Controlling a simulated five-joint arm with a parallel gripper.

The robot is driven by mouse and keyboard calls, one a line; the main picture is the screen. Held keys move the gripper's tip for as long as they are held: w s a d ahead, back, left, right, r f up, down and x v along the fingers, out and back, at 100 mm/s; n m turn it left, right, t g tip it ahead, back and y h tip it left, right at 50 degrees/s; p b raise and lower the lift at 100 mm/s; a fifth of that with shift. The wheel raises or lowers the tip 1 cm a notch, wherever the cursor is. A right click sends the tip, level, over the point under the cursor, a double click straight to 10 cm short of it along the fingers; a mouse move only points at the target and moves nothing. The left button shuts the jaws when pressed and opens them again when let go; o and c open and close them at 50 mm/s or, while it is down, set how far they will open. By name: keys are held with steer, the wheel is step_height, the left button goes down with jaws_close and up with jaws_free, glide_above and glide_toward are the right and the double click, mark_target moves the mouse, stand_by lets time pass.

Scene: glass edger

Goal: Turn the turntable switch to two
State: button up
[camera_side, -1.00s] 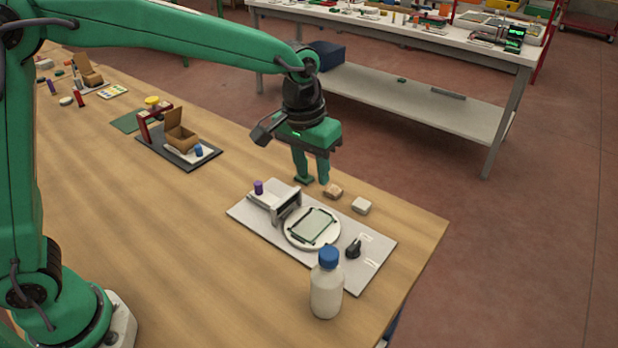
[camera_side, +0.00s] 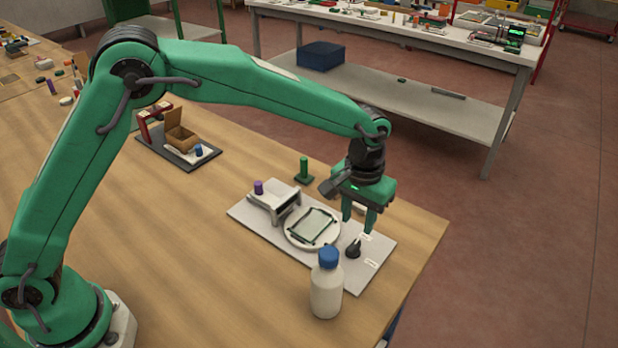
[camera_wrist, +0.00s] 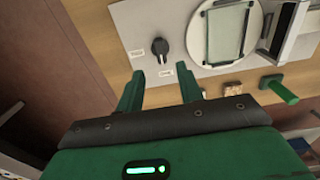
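The turntable switch (camera_side: 353,249) is a black knob on a grey board, with two small white labels beside it. It also shows in the wrist view (camera_wrist: 160,47), its pointer towards the camera. The label writing is too small to read. The turntable (camera_side: 291,235) is a white round disc carrying a framed glass pane (camera_side: 315,226); it also shows in the wrist view (camera_wrist: 254,44). My gripper (camera_side: 358,224) points down above the board near the switch, apart from it. In the wrist view its two fingers (camera_wrist: 160,86) are spread with nothing between them.
A white bottle with a blue cap (camera_side: 326,287) stands close in front of the board. A grey bracket (camera_side: 287,208) and a purple-topped piece (camera_side: 258,187) are left of the turntable. A green post (camera_side: 304,168) stands behind. The table is clear at front left.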

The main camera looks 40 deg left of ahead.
mark_target(354, 244)
steer(key=shift+f, duration=3.7)
steer(key=shift+c, duration=0.5)
jaws_close()
